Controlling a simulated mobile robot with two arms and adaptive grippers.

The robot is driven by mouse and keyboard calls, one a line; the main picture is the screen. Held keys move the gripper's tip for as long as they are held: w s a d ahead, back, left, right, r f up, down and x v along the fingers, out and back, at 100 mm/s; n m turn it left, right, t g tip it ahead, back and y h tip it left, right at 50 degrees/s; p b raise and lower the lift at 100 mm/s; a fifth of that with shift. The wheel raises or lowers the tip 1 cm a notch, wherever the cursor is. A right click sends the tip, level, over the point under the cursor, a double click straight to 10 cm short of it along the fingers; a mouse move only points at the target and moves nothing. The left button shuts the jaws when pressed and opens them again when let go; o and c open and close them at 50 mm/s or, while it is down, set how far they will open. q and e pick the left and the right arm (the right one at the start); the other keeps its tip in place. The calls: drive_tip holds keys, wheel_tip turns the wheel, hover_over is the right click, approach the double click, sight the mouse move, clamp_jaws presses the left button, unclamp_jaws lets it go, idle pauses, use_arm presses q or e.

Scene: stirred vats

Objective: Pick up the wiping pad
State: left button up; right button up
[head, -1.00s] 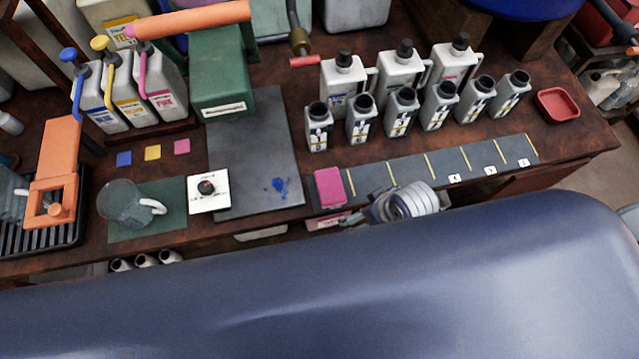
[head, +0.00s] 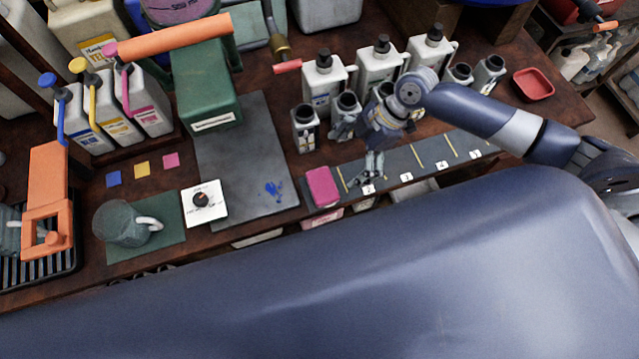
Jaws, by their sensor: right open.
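The wiping pad appears to be the pink block (head: 323,187), lying at the left end of the dark marked strip near the table's front edge. My right gripper (head: 354,155) is above the strip, up and to the right of the pad and apart from it. Its fingers are spread and nothing shows between them. Its arm comes in from the right and hides some of the grey bottles behind. My left gripper is not in view.
A grey plate (head: 240,195) with a blue smear lies left of the pad. A white dial card (head: 204,214) and a glass jug (head: 122,224) are further left. Several grey bottles, including one (head: 305,130), stand behind the strip. A red tray (head: 533,84) sits at the right.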

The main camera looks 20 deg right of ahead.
sight(324, 184)
drive_tip(key=p+x, duration=0.1)
drive_tip(key=x, duration=0.5)
drive_tip(key=p+x, duration=0.2)
drive_tip(key=x, duration=0.1)
drive_tip(key=shift+s+a+r, duration=0.15)
drive_tip(key=shift+s, duration=0.15)
drive_tip(key=shift+a+f, duration=0.3)
drive_tip(key=shift+f, duration=0.3)
drive_tip(key=c, duration=0.9)
drive_tip(key=shift+o, duration=0.2)
drive_tip(key=shift+r, duration=0.1)
